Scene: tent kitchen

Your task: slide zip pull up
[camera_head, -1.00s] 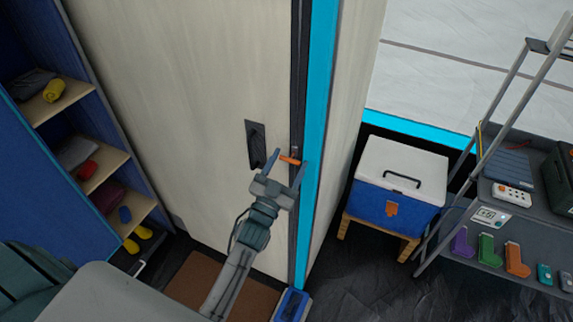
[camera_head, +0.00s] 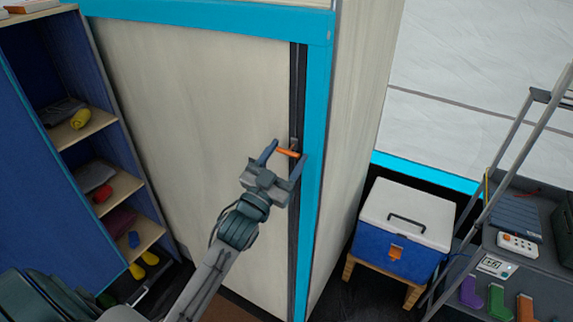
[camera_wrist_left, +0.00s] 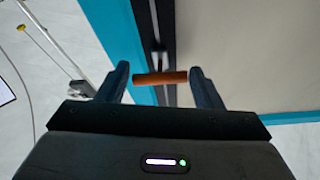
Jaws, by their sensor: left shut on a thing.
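The zip pull (camera_head: 288,153) is a small orange bar hanging from a grey metal slider (camera_head: 294,143) on the dark vertical zip track (camera_head: 297,90). The track runs along the right edge of the cream panel (camera_head: 200,110), beside a bright blue border. My left gripper (camera_head: 284,156) is shut on the zip pull, with a finger at each end of the bar. In the left wrist view the orange zip pull (camera_wrist_left: 160,78) lies crosswise between the two fingertips, below the slider. My right gripper is not in view.
A blue shelf unit (camera_head: 135,190) with folded cloths stands at the left. A blue and white cool box (camera_head: 405,230) sits on a wooden stool at the right, beside a grey metal rack (camera_head: 530,260). A blue bar (camera_head: 210,12) crosses the panel's top.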

